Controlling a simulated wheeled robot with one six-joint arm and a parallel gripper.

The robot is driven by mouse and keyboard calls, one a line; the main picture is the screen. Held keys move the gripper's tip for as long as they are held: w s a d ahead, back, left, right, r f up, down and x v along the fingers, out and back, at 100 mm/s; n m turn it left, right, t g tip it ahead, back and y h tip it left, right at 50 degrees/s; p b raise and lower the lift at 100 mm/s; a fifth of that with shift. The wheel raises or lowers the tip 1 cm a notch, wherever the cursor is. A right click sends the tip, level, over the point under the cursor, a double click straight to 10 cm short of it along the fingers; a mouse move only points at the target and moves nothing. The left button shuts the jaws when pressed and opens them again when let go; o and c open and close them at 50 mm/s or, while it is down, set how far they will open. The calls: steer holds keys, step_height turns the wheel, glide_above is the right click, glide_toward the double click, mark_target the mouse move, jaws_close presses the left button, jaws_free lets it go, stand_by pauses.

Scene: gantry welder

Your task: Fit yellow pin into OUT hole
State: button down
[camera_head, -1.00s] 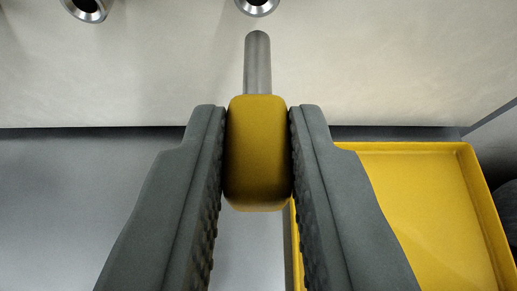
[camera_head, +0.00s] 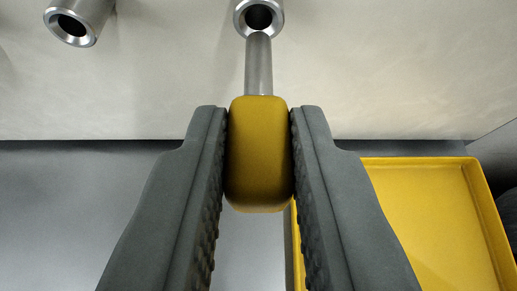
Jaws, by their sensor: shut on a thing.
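My gripper (camera_head: 259,152) is shut on the yellow handle of the yellow pin (camera_head: 259,155). The pin's grey metal shaft points up the picture, away from me. Its tip overlaps the lower rim of a metal ringed hole (camera_head: 259,17) at the top centre. I cannot tell whether the tip touches the rim or is still in front of it. A second ringed hole (camera_head: 72,27) is at the upper left. No label shows, so I cannot tell which one is OUT.
A yellow tray (camera_head: 478,205) lies at the lower right, partly behind my right finger. A pale wall panel (camera_head: 400,80) carries the holes. The grey surface (camera_head: 80,220) at the lower left is clear.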

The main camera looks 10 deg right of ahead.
mark_target(258, 58)
steer(key=shift+w+d, duration=0.2)
steer(key=shift+w, duration=0.8)
steer(key=shift+w+d, duration=0.2)
steer(key=shift+w, duration=0.75)
steer(key=c, duration=1.2)
jaws_free()
steer(key=v, duration=1.7)
steer(key=s+a+f+t+y, duration=0.1)
steer(key=s+a+f, duration=0.3)
steer(key=s, duration=0.4)
steer(key=s+a+f+n+t, duration=0.1)
steer(key=s+a+f, duration=0.3)
steer(key=s, duration=0.5)
steer(key=s+a+f+n+t+y, duration=0.1)
steer(key=s+a+f, duration=0.3)
steer(key=s, duration=0.5)
steer(key=shift+s+a+f+t+y, duration=0.2)
steer(key=shift+a+f+t+y, duration=0.15)
steer(key=shift+f+t, duration=0.55)
